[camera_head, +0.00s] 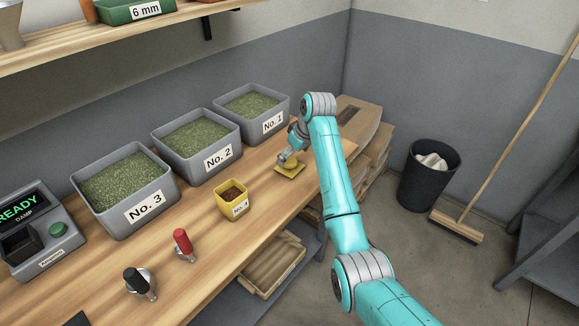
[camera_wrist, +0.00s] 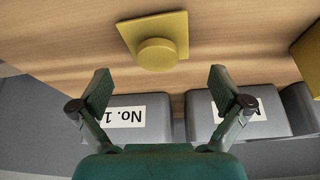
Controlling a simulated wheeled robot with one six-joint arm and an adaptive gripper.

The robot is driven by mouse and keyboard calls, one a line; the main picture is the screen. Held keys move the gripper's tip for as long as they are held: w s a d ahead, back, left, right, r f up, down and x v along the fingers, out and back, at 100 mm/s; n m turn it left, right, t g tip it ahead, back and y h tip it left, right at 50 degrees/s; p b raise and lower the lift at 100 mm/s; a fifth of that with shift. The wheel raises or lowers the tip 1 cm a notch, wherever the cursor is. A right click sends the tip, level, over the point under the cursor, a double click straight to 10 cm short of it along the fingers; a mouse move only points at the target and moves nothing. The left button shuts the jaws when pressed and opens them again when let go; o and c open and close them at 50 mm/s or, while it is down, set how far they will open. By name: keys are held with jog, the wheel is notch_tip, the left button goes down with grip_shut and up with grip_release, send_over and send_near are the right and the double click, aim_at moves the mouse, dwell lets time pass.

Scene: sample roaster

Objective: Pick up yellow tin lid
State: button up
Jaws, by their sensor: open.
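The yellow tin lid (camera_head: 289,170) lies on the wooden bench in front of the No. 1 bin. It is a flat square plate with a round knob on top. In the wrist view the lid (camera_wrist: 132,36) shows with its round knob facing the camera, ahead of the fingertips. My gripper (camera_wrist: 160,78) is open and empty, its two fingers apart, with the knob roughly midway between their lines and beyond the tips. In the head view my gripper (camera_head: 285,158) is right at the lid, and its fingers partly cover it. Contact cannot be told.
Grey bins No. 1 (camera_head: 273,123), No. 2 (camera_head: 218,157) and No. 3 (camera_head: 144,206) stand behind. Red (camera_head: 183,242) and black (camera_head: 136,280) handled items lie on the front bench. Bench between tin and lid is clear.

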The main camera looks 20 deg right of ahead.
aim_at(291, 162)
jog(key=x, duration=0.4)
jog(key=shift+s+d+f, duration=0.15)
jog(key=shift+f, duration=0.35)
jog(key=c, duration=1)
